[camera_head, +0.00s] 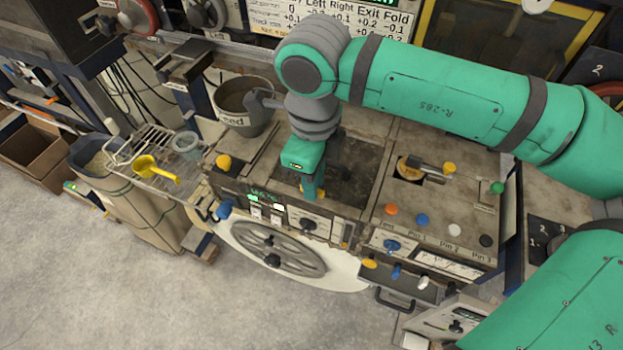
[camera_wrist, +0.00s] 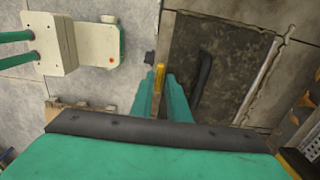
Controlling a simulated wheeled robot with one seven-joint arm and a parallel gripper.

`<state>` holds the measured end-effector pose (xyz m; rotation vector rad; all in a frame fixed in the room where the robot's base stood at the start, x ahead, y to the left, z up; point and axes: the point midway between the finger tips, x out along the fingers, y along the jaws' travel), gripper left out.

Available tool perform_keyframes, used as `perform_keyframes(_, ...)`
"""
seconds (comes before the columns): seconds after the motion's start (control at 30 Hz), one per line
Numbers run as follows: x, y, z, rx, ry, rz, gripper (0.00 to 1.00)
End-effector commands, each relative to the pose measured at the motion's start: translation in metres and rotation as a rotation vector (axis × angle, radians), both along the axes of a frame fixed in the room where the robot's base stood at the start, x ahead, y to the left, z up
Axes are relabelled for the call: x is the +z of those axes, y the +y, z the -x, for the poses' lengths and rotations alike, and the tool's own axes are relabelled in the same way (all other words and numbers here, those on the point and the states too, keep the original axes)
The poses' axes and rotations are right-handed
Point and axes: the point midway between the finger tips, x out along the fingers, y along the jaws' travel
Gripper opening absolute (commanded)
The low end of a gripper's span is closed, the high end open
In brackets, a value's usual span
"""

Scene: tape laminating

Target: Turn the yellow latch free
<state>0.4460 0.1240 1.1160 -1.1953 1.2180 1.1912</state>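The yellow latch (camera_wrist: 159,77) is a small upright bar between my fingertips in the wrist view. In the head view a bit of the latch (camera_head: 320,196) shows beside the fingers, at the front edge of the dark recessed panel. My gripper (camera_head: 308,190) points down at the machine's front edge. In the wrist view my gripper (camera_wrist: 160,88) has a finger on each side of the latch, with almost no gap, and appears shut on it. The latch's lower part is hidden.
A dark panel (camera_wrist: 207,62) with a black handle (camera_wrist: 203,75) lies right of the fingers. The machine top carries a feed pot (camera_head: 243,105), a yellow knob (camera_head: 223,162) and several coloured pins. A handwheel (camera_head: 277,250) is below the front panel. A wire rack (camera_head: 150,150) with a yellow scoop stands left.

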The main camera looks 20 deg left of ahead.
Motion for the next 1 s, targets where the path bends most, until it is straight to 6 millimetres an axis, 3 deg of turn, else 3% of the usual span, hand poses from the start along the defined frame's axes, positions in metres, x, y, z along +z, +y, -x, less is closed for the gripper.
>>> perform_keyframes(0.47,0.009,0.002,0.001,0.004,0.001,0.0,0.28)
perform_keyframes(1.0,0.096,0.002,0.001,0.001,0.0,-0.001,0.28)
